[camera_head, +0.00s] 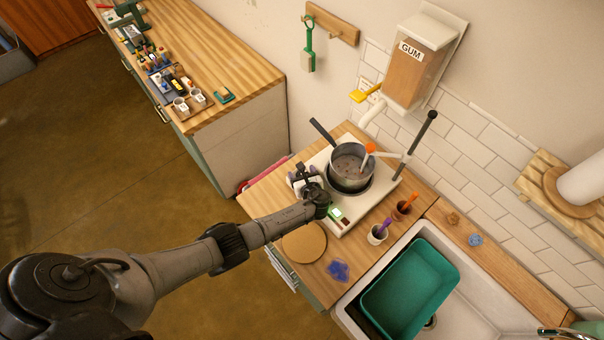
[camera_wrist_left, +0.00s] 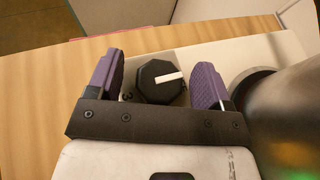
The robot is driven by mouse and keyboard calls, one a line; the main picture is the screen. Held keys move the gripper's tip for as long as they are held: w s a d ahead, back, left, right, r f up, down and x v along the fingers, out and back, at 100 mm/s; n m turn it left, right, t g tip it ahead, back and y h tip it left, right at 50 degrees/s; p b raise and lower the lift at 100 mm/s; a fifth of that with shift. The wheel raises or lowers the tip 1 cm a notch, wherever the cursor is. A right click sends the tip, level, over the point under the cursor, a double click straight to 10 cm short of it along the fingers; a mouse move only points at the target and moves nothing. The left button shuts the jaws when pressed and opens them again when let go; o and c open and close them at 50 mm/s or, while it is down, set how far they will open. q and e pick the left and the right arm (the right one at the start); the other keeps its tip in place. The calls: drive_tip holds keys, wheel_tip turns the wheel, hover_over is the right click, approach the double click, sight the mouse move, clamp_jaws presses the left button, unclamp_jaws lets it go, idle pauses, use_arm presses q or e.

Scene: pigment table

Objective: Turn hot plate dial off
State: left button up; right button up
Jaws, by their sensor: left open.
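The hot plate (camera_head: 364,207) is a white unit on the wooden counter, with a green-lit display (camera_head: 337,213) on its front. Its dial (camera_wrist_left: 156,82) is a black octagonal knob with a white pointer bar, seen in the left wrist view. The bar points right and slightly up. My left gripper (camera_head: 305,172) is at the hot plate's left front corner. In the left wrist view its purple-padded fingers (camera_wrist_left: 160,84) are open, one on each side of the dial, with gaps visible. A grey pot (camera_head: 352,163) sits on the heating plate. My right gripper is out of view.
A metal stand rod (camera_head: 414,145) rises behind the pot. Cups with tools (camera_head: 377,235), a round wooden board (camera_head: 304,243) and blue pigment (camera_head: 338,271) are on the counter. A sink with a green tub (camera_head: 409,284) is at right. A gum dispenser (camera_head: 418,62) hangs above.

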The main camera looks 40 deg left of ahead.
use_arm(q)
drive_tip(key=p+v, duration=0.1)
drive_tip(key=v, duration=1.1)
drive_tip(key=shift+d+r, duration=0.1)
drive_tip(key=shift+d, duration=0.1)
drive_tip(key=shift+s+d+r, duration=0.3)
drive_tip(key=shift+s+d, duration=0.15)
drive_tip(key=shift+d, duration=0.1)
